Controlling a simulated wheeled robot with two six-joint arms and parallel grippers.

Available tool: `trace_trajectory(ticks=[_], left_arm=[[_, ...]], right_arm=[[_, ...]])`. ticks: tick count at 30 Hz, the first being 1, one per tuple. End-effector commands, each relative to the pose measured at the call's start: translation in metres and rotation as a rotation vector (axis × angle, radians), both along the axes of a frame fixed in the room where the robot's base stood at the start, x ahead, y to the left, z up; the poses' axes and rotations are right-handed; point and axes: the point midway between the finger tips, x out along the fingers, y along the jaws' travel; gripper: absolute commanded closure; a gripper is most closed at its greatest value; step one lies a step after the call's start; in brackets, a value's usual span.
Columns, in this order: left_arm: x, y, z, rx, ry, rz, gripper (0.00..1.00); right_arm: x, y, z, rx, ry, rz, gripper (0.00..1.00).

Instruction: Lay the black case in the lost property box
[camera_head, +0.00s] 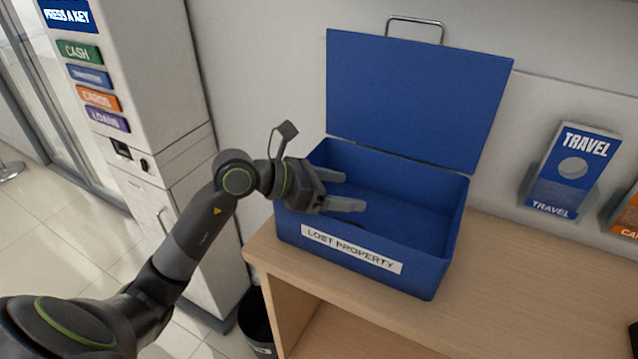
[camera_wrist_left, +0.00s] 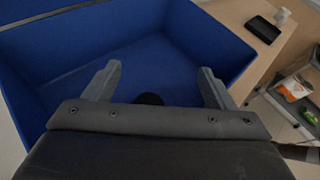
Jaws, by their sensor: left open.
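The blue lost property box (camera_head: 350,268) stands on the wooden counter with its lid (camera_head: 415,100) raised. My left gripper (camera_head: 354,191) is open over the left part of the box, fingers pointing in over its inside. In the left wrist view a dark rounded thing (camera_wrist_left: 150,99), which looks like the black case, lies low in the box below the open fingers (camera_wrist_left: 160,70). The gripper body hides most of it, and the fingers do not touch it. My right gripper is not in view.
The counter (camera_head: 530,270) is clear just right of the box. A travel leaflet holder (camera_head: 572,172) is on the wall. A flat black tray-like thing (camera_wrist_left: 263,29) lies on the counter in the wrist view. A white kiosk (camera_head: 155,90) stands left, a dark bin (camera_head: 256,325) below.

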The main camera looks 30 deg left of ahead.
Motion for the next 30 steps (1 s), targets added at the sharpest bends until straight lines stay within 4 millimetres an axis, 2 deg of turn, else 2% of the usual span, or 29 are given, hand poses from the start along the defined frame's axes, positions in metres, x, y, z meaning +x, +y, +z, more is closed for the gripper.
trace_trajectory(ticks=[30], left_arm=[[-0.055, 0.064, 0.033, 0.007, 0.002, 0.001, 0.22]], right_arm=[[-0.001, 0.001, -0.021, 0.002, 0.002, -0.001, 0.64]])
